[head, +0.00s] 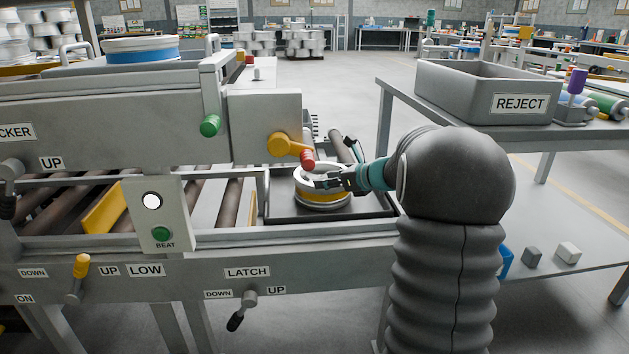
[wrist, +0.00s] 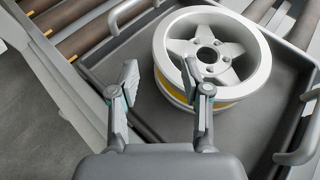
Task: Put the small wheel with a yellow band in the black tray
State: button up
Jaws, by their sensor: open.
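The small wheel with a yellow band (head: 322,189) sits in the black tray (head: 284,209) at the end of the roller line. In the wrist view the wheel (wrist: 222,50) lies flat, face up, on the floor of the tray (wrist: 170,122), with its yellow band low on its side. My gripper (head: 330,182) is at the wheel's rim in the head view. In the wrist view my gripper (wrist: 158,85) is open, its right finger overlapping the near rim and its left finger outside the wheel. I cannot tell whether either finger touches it.
A grey REJECT bin (head: 487,92) stands on a table at the right. A wheel with a blue band (head: 141,50) sits on the machine at the left. Rollers (wrist: 75,33) lie beside the tray.

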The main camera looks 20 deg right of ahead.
jog(key=shift+v, duration=1.6)
jog(key=s+f+n+g, duration=0.1)
jog(key=f+n, duration=0.1)
jog(key=s+a+f+n+g, duration=0.1)
jog(key=s+f+n, duration=0.2)
jog(key=f+n, duration=0.1)
jog(key=shift+s+a+f+n+g, duration=0.2)
jog(key=shift+s+n+g, duration=0.1)
jog(key=shift+g, duration=0.1)
jog(key=s+a+n+g+h+p, duration=0.1)
jog(key=s+a+n+g+h, duration=0.15)
jog(key=s+a+n, duration=0.4)
jog(key=s+a+n+g+h+p, duration=0.1)
jog(key=s+a+n+g+p, duration=0.2)
jog(key=s+n, duration=0.7)
jog(key=s+a+r+n+t+h+p, duration=0.1)
jog(key=s+a+r+n, duration=0.2)
jog(key=s, duration=0.4)
jog(key=s+a+r+n+t+h+p, duration=0.1)
jog(key=s+a+r+n+p, duration=0.1)
jog(key=s+a+r+n, duration=0.2)
jog(key=s+a+r, duration=0.2)
jog(key=s+r, duration=0.1)
jog(key=s, duration=0.1)
jog(key=shift+s, duration=0.3)
